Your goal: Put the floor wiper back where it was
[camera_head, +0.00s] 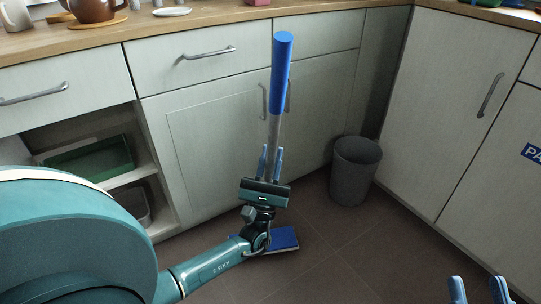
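The floor wiper (282,72) stands nearly upright in the middle of the head view. It has a blue grip, a grey pole and a flat blue head (284,239) low at the floor. My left gripper (271,158) has its blue fingers on either side of the pole, closed on it below the blue grip. The gripper body and wrist hide the lower pole. I cannot tell whether the wiper's head touches the floor. My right gripper (478,290) shows only two blue fingertips at the bottom right edge, apart with nothing between them.
A grey bin (355,170) stands on the dark tiled floor in the cabinet corner, right of the wiper. Pale cabinets (215,140) close off the back and right. An open shelf holds a green tray (92,160). Floor right of the wiper's head is free.

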